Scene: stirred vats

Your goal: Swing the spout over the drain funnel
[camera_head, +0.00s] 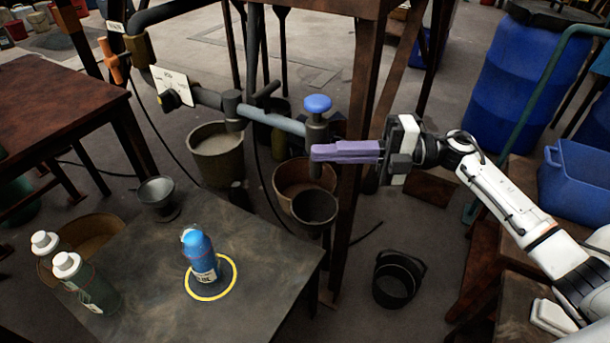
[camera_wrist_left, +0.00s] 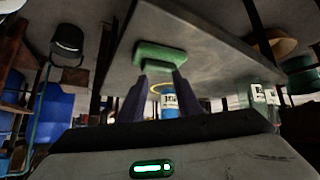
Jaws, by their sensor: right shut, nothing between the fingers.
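The spout is a grey pipe (camera_head: 272,119) running right from a valve, ending in a blue-knobbed head (camera_head: 317,104) with a downturned end. My right gripper (camera_head: 318,153) comes in from the right. Its purple fingers are shut and empty, crossing in front of the downturned end; I cannot tell whether they touch it. A dark funnel (camera_head: 315,208) stands below the spout's end. Another grey funnel (camera_head: 157,195) stands at the table corner. My left gripper (camera_wrist_left: 160,88) shows only in the left wrist view, fingers apart; a green piece (camera_wrist_left: 160,56) appears beyond them, its identity unclear.
The front table (camera_head: 150,260) holds a blue bottle (camera_head: 201,257) on a yellow ring and two white-capped bottles (camera_head: 88,284). Buckets stand under the pipe (camera_head: 217,155) and on the floor (camera_head: 398,280). A brown post (camera_head: 352,220) rises just right of the dark funnel.

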